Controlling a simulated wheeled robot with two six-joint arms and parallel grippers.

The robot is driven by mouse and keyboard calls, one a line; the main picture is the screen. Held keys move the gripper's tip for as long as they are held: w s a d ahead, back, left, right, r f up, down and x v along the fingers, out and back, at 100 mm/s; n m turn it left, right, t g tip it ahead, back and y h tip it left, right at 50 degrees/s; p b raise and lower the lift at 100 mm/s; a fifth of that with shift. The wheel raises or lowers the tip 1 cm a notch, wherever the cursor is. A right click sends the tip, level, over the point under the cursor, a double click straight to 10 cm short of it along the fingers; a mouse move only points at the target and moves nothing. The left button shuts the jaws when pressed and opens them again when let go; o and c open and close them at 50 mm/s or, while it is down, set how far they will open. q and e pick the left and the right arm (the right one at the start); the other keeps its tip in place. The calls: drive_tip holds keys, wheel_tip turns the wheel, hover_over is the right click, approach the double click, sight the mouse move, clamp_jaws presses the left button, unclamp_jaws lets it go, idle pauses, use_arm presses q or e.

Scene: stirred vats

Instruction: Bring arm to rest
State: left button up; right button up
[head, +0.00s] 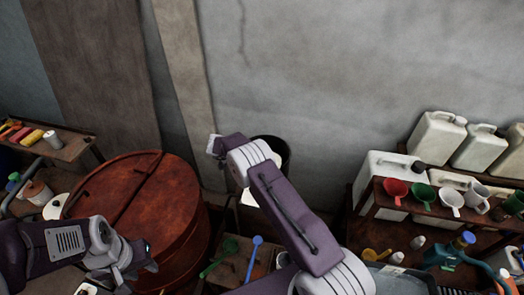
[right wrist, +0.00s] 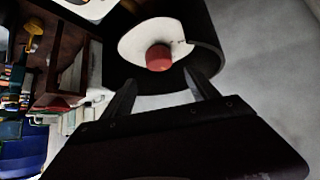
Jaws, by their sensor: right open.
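My left gripper (head: 138,262) is low at the left, in front of the large rust-red round vat (head: 125,200). Its fingers are too small to tell whether they are apart. My right arm (head: 295,220) reaches up from the bottom, bent, toward the grey wall. Its gripper cannot be made out in the head view. In the right wrist view my right gripper (right wrist: 160,78) is open, with two dark fingers apart and nothing between them. Beyond the fingertips is a black round container (right wrist: 205,35), pale inside, with a red round piece (right wrist: 159,57). I cannot tell whether they touch.
A black bucket (head: 273,148) shows partly behind my right arm. A low table with a green ladle (head: 222,258) and a blue ladle (head: 254,255) lies beneath. Shelves at the right hold white canisters (head: 437,137) and coloured jugs (head: 395,189). The upper wall area is clear.

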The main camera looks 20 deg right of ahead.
drive_tip(key=shift+s+a+r, duration=0.1)
drive_tip(key=shift+s+a, duration=0.05)
drive_tip(key=shift+a, duration=0.15)
drive_tip(key=shift+d, duration=0.1)
